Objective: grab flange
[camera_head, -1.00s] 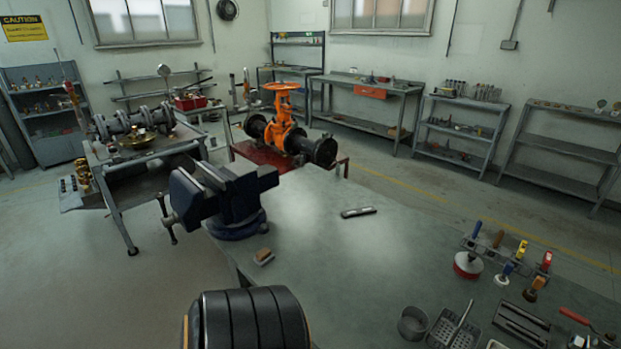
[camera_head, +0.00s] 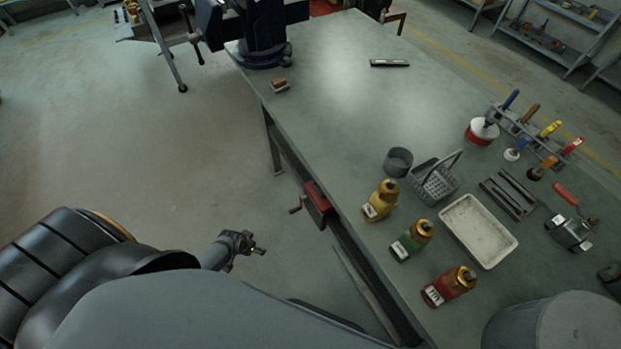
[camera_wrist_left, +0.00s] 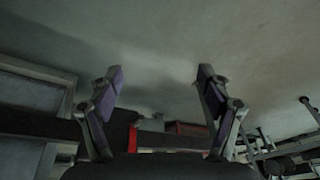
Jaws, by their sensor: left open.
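No flange can be made out in either current view. My left gripper (camera_head: 250,245) is low at the left of the workbench, over the floor, apart from the bench edge. In the left wrist view its two purple-padded fingers (camera_wrist_left: 158,82) stand wide apart with nothing between them. My right gripper is not in view.
The grey workbench (camera_head: 330,95) fills the right side. It carries a blue vise (camera_head: 255,35), a wooden-backed brush (camera_head: 279,86), several bottles (camera_head: 381,200), a white tray (camera_head: 478,230) and a grey basket (camera_head: 434,182). A red clamp-like part (camera_head: 317,203) sits at the bench edge. Open floor (camera_head: 130,140) lies left.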

